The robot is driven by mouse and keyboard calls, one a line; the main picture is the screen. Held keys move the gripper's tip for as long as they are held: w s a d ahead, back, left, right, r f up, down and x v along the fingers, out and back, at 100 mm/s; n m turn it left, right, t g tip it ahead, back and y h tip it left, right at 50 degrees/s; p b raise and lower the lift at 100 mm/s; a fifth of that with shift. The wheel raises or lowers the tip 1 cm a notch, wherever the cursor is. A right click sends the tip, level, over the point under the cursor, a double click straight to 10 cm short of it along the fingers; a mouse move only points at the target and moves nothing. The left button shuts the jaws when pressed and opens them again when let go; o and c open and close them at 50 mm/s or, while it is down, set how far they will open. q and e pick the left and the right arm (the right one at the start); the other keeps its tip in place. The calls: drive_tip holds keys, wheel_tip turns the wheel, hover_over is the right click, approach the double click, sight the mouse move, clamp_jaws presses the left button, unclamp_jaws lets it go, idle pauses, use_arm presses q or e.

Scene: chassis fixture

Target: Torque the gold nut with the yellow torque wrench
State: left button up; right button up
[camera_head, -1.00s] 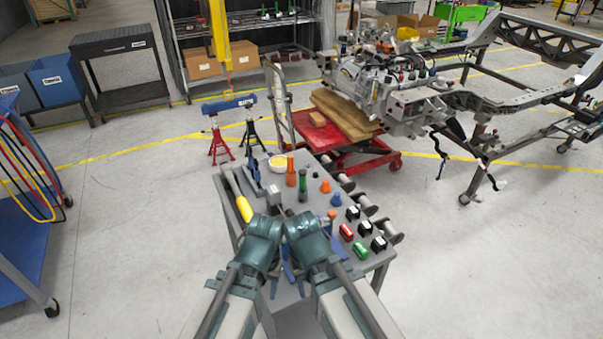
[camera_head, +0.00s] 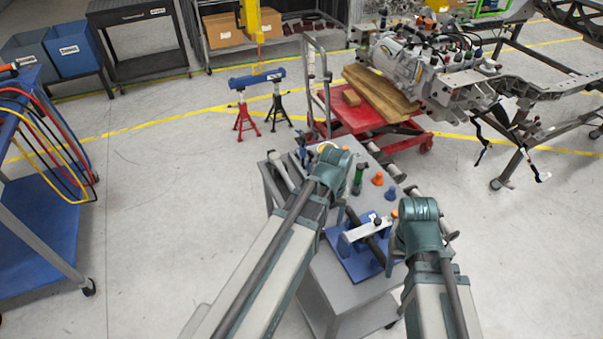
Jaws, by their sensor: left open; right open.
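My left arm's teal end (camera_head: 330,170) is over the far left part of the small grey cart; its fingertips are hidden. My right arm's teal end (camera_head: 417,210) is at the cart's right edge, right of the blue fixture; its fingertips are hidden too. The blue fixture (camera_head: 352,262) carries a pale bracket (camera_head: 362,232) and a dark rod on the near part of the cart. I cannot make out the gold nut. The yellow torque wrench is not visible now; its yellow handle showed earlier at the cart's left side.
The grey cart (camera_head: 345,288) holds a green-topped bottle (camera_head: 358,180), an orange cone (camera_head: 377,179) and a blue cone (camera_head: 391,193). A red lift table (camera_head: 350,117) with wooden boards stands behind. A blue cart (camera_head: 38,225) is at the left; the floor between is clear.

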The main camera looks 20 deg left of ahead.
sight(292, 187)
use_arm(q)
drive_tip(key=w+a+n, duration=0.2)
drive_tip(key=a, duration=0.2)
drive_tip(key=w+a+r+n, duration=0.1)
drive_tip(key=w+a+n, duration=0.1)
drive_tip(key=w+a, duration=0.1)
drive_tip(key=w+a+n+p, duration=0.1)
drive_tip(key=w+a+n, duration=0.2)
drive_tip(key=a, duration=0.1)
drive_tip(key=shift+w+a+r, duration=0.1)
drive_tip(key=shift+a+r, duration=0.05)
drive_tip(key=shift+a, duration=0.2)
drive_tip(key=shift+w+a+n, duration=0.15)
drive_tip(key=shift+a+n, duration=0.3)
drive_tip(key=shift+n, duration=0.05)
wheel_tip(292, 187, down, 10)
drive_tip(key=b, duration=1)
clamp_jaws()
